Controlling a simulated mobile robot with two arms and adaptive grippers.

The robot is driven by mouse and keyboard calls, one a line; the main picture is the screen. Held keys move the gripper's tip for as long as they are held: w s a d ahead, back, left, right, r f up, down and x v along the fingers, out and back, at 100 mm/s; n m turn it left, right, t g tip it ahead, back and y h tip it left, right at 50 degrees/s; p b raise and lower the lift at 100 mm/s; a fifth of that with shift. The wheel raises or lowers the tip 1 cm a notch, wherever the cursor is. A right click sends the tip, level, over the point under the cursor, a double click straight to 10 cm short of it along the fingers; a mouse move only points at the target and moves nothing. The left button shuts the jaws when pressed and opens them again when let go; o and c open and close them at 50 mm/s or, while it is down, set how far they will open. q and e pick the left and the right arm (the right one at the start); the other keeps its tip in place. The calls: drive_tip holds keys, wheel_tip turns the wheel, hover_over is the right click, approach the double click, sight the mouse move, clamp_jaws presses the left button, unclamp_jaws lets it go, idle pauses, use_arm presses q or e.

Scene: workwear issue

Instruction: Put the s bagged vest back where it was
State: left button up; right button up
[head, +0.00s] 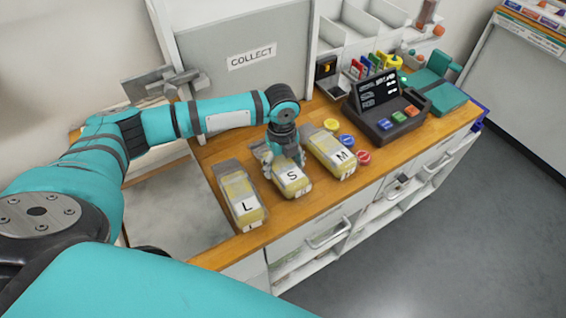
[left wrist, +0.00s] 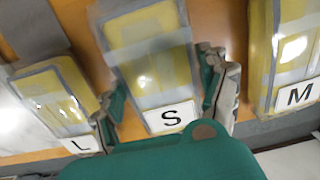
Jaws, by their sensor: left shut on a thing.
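The S bagged vest (head: 293,183) is a clear bag with a yellow and grey vest and a white S label. It sits on the wooden counter, between the L and M bags. My left gripper (head: 286,160) comes down over it from above and is shut on it. In the left wrist view, the S bag (left wrist: 150,62) lies between the two fingers, its label toward the palm. Whether it is slightly off the counter cannot be told. My right gripper is not in view.
The L bagged vest (head: 240,194) lies close on the left and the M bagged vest (head: 331,152) on the right. Coloured discs (head: 347,140) lie beyond M. A dark till (head: 386,109) stands farther right. A panel marked COLLECT (head: 251,56) rises behind.

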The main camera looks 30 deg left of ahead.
sight(282, 164)
use_arm(q)
drive_tip(key=o, duration=1.4)
drive_tip(key=shift+f, duration=0.1)
drive_tip(key=shift+c, duration=0.2)
wheel_tip(282, 164, up, 12)
drive_tip(key=b, duration=0.2)
drive_tip(key=shift+b, duration=0.3)
drive_tip(key=shift+s, duration=0.1)
